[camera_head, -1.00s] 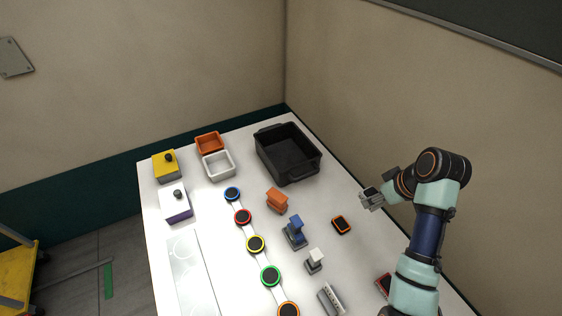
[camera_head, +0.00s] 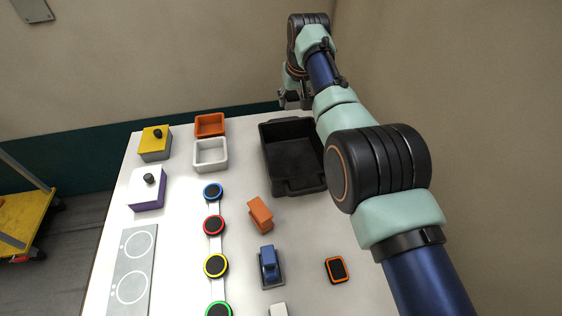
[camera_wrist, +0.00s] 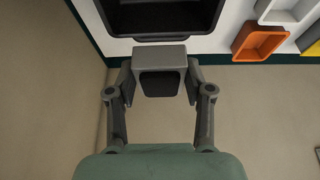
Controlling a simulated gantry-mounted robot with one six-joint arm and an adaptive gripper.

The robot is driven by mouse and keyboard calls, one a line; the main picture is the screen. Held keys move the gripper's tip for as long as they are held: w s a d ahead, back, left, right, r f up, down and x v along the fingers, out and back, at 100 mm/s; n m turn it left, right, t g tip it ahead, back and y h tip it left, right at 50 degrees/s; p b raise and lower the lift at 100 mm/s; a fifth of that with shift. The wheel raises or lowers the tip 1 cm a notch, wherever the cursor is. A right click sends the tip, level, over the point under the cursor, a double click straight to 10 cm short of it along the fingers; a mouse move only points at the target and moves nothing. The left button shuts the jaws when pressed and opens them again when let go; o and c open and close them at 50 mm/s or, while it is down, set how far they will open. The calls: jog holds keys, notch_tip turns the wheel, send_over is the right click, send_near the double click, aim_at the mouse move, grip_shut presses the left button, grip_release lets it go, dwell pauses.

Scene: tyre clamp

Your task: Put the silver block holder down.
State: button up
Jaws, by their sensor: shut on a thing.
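The silver block holder (camera_wrist: 160,54) is a grey block with a dark recessed face in the wrist view. My gripper (camera_wrist: 158,80) is shut on it, with one finger on each side. In the head view my gripper (camera_head: 292,101) is at the far back, near the back edge of the black bin (camera_head: 265,150). The holder is too small and too covered by the gripper to make out clearly there. In the wrist view the black bin (camera_wrist: 150,37) lies just above the holder, and pale wall or floor fills the area below it.
An orange tray (camera_head: 210,119) and a white tray (camera_head: 197,163) stand left of the bin. An orange block (camera_head: 260,213), a blue block (camera_head: 268,258) and an orange-rimmed square (camera_head: 337,270) lie in front of it. Walls stand close behind and to the right.

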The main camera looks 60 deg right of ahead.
aim_at(289, 152)
jog(key=shift+a+f, duration=0.1)
jog(key=shift+f, duration=0.1)
notch_tip(289, 152, down, 20)
jog(key=b, duration=0.7)
jog(key=shift+a+r+b, duration=0.1)
jog(key=shift+r+b, duration=0.1)
jog(key=shift+b, duration=0.2)
jog(key=shift+f, duration=0.2)
jog(key=o, duration=1.3)
jog(key=shift+r+p, duration=0.3)
jog(key=shift+r, duration=0.15)
jog(key=p+v, duration=0.6)
jog(key=v, duration=0.5)
jog(key=shift+s+a+r, duration=0.1)
jog(key=shift+r, duration=0.1)
